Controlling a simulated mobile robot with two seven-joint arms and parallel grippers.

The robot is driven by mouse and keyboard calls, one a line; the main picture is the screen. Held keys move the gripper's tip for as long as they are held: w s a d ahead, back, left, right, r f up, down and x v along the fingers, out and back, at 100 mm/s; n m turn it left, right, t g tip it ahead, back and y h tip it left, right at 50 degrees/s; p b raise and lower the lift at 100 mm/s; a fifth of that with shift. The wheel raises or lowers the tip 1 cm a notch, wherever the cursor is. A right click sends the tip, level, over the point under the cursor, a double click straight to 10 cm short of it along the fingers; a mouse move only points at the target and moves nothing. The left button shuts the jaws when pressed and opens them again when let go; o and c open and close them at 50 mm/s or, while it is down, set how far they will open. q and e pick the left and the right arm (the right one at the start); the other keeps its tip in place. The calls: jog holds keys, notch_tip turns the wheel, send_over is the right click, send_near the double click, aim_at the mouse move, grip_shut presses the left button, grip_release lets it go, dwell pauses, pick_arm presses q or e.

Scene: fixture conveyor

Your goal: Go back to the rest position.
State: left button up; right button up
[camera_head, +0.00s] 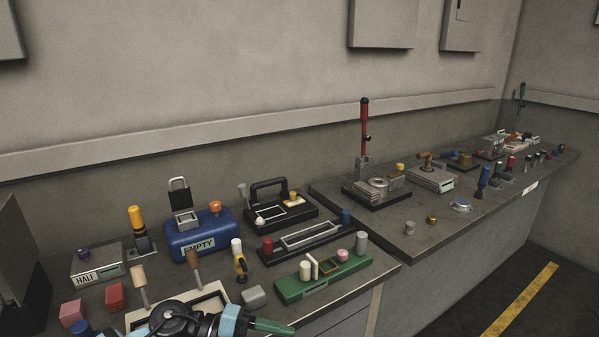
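A black and light-blue part of my own arm (190,322) shows at the bottom edge, in front of the near workbench. I cannot tell which arm it belongs to. No gripper fingers can be made out in this view, so I cannot see whether either gripper holds anything. A green tapered piece (272,327) shows beside the light-blue part at its right. I cannot tell whether it is held, attached or lying on the bench.
The near bench holds a blue box marked EMPTY (199,236), a grey box marked HALF (97,265), a green fixture (323,276) and red blocks (115,297). The far bench (402,222) carries a fixture with a red lever (364,130).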

pick_arm(q)
jog(key=s+a+f+n+t+y, duration=0.5)
jog(key=f+n+t, duration=0.3)
jog(key=n, duration=0.5)
jog(key=s+a+f+n+t+y, duration=0.45)
jog(key=f+n+t, duration=0.3)
jog(key=n, duration=0.45)
jog(key=s+a+f+n+g+y, duration=0.2)
jog(key=s+f, duration=0.3)
jog(key=s, duration=0.4)
jog(key=s+a+f+n+g+y, duration=0.2)
jog(key=s+a+f+g, duration=0.1)
jog(key=s, duration=0.5)
notch_tip(320, 180, down, 2)
jog(key=shift+s+a+f+n+g+p, duration=0.1)
jog(key=shift+s+a+n+g+p, duration=0.25)
jog(key=shift+a, duration=0.3)
